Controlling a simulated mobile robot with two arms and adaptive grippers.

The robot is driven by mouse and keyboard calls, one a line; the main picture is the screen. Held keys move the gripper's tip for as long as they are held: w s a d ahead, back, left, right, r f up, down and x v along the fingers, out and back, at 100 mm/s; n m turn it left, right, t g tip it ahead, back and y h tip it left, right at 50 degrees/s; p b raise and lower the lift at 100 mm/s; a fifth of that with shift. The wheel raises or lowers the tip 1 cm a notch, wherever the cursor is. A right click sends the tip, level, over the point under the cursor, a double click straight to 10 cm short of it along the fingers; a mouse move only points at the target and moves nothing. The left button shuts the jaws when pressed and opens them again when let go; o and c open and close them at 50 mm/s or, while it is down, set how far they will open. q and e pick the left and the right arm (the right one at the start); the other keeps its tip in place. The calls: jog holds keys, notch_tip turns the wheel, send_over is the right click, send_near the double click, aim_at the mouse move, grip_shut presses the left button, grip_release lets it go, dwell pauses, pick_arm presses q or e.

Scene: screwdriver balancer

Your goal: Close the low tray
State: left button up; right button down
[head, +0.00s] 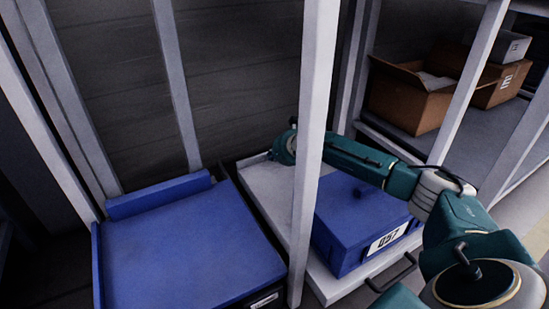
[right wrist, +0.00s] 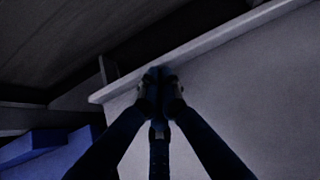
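The low tray (head: 267,185) is a pale, flat tray with a dark handle (head: 393,274) at its front. It extends out in front of the white upright post. A blue box (head: 350,222) labelled 057 sits on it. My right arm reaches over the box toward the tray's back left corner. My right gripper (head: 272,154) is at that corner, partly small and dark in the head view. In the right wrist view its fingertips (right wrist: 160,74) are together with nothing seen between them, close to the tray's raised rim (right wrist: 200,45); contact cannot be told. My left gripper is out of view.
A white upright post (head: 314,130) stands between the head camera and the tray. A large blue bin (head: 185,250) lies to the left, close beside the tray. Open cardboard boxes (head: 408,100) stand on a shelf at the right. A dark panelled wall is behind.

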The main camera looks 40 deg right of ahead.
jog(key=w+b, duration=0.2)
jog(key=w, duration=0.6)
jog(key=shift+w+d, duration=0.35)
jog(key=shift+d, duration=0.05)
